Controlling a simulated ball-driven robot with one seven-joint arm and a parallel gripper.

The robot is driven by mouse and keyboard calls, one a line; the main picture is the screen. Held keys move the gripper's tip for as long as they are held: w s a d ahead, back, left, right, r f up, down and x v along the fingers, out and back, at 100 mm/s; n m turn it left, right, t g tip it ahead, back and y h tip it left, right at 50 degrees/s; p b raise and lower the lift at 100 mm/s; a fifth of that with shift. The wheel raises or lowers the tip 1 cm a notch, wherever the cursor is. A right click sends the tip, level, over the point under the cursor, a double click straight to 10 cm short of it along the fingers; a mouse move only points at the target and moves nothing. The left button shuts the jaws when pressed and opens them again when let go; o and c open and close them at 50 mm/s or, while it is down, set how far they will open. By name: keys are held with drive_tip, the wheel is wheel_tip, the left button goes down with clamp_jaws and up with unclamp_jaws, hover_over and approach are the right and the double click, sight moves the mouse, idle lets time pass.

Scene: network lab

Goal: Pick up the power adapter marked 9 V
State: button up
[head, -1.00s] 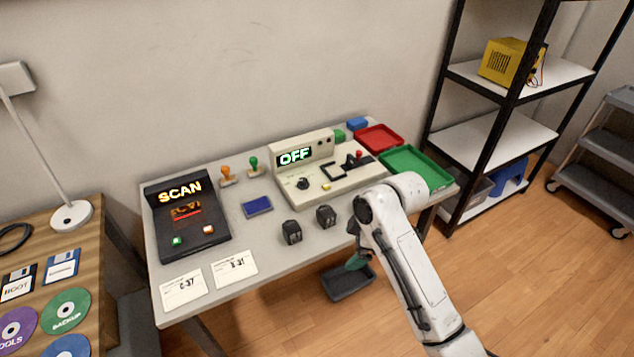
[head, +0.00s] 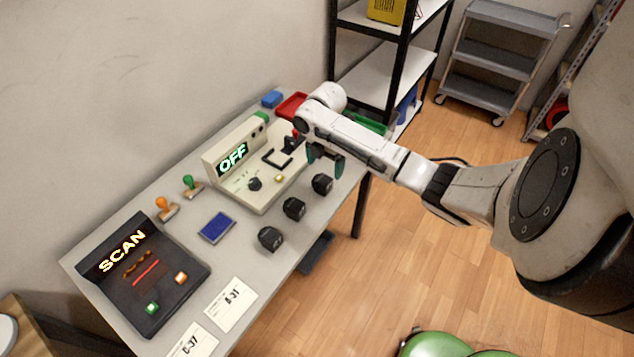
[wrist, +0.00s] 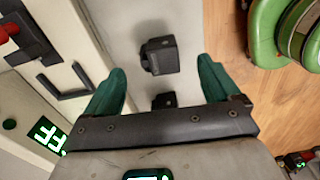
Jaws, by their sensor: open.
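Three black power adapters stand in a row along the front of the grey table: a near one (head: 270,238), a middle one (head: 293,208) and a far one (head: 322,184). I cannot read a 9 V mark on any of them. My gripper (head: 325,162) is open and empty, over the table just beyond the far adapter in the head view. In the wrist view, one black adapter (wrist: 160,55) shows between the open green fingers (wrist: 160,78), apart from both. A second adapter (wrist: 163,100) is partly hidden by the gripper's body.
A beige console reading OFF (head: 232,160) stands behind the adapters, with a red-knobbed lever near my gripper. A black SCAN unit (head: 148,275), blue pad (head: 216,227), stamps and paper cards (head: 231,304) lie to the left. A dark bin (head: 316,252) is below the table edge.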

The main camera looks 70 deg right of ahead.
sight(321, 178)
wheel_tip(321, 178, down, 2)
drive_tip(key=shift+f, duration=0.15)
drive_tip(key=f, duration=0.2)
drive_tip(key=a+f+p, duration=0.1)
drive_tip(key=f, duration=0.1)
drive_tip(key=shift+w, duration=0.3)
drive_tip(key=shift+f, duration=0.55)
drive_tip(key=c, duration=1.2)
